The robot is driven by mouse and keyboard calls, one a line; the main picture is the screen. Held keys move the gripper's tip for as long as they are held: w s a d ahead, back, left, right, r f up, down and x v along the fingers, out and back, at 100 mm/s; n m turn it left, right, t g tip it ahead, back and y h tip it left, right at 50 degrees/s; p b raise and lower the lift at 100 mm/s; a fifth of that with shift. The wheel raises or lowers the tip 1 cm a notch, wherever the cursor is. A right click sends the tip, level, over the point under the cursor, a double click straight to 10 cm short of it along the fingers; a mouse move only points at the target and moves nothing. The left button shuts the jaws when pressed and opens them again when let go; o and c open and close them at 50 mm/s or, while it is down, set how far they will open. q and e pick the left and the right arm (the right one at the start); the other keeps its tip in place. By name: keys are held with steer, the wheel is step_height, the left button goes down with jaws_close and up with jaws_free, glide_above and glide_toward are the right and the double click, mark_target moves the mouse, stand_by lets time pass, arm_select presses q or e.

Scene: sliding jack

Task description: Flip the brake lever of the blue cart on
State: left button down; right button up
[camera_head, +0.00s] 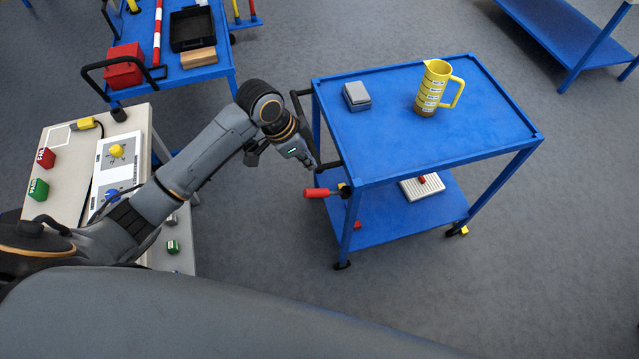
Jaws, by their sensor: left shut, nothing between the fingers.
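The blue cart (450,130) stands right of centre, with a top tray and a lower shelf. Its brake lever (320,193) has a red grip and sticks out to the left from a yellow and black mount near the cart's front left leg. My left gripper (312,163) is shut and empty. In the picture it is just above the red lever grip and close to the cart's black push handle (327,164). I cannot tell whether it touches either. My right gripper is not in view.
A yellow jug (434,88) and a grey box (357,96) stand on the cart's top. A table with switches (60,160) is at the left. Another blue cart (200,76) is behind it. Grey floor is free in front of the cart.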

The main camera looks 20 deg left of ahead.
arm_select(q)
steer(key=shift+r, duration=0.65)
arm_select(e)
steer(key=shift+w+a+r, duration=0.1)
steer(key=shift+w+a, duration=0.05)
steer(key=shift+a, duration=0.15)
arm_select(q)
steer(key=shift+w+f, duration=0.1)
steer(key=shift+f, duration=0.05)
steer(key=p, duration=0.2)
glide_above(322, 191)
step_height(322, 191, down, 9)
steer(key=shift+d, duration=0.1)
steer(key=shift+s+a+f+p, duration=0.1)
steer(key=shift+a+f+p, duration=0.15)
steer(key=shift+f, duration=0.35)
steer(key=shift+s+a+f+p, duration=0.1)
steer(key=shift+a+f, duration=0.1)
steer(key=shift+f, duration=0.35)
steer(key=shift+s+a+f, duration=0.1)
steer(key=shift+a+f, duration=0.05)
steer(key=shift+f, duration=0.25)
steer(key=shift+s+a+f, duration=0.1)
steer(key=shift+a+f, duration=0.05)
steer(key=shift+f, duration=0.25)
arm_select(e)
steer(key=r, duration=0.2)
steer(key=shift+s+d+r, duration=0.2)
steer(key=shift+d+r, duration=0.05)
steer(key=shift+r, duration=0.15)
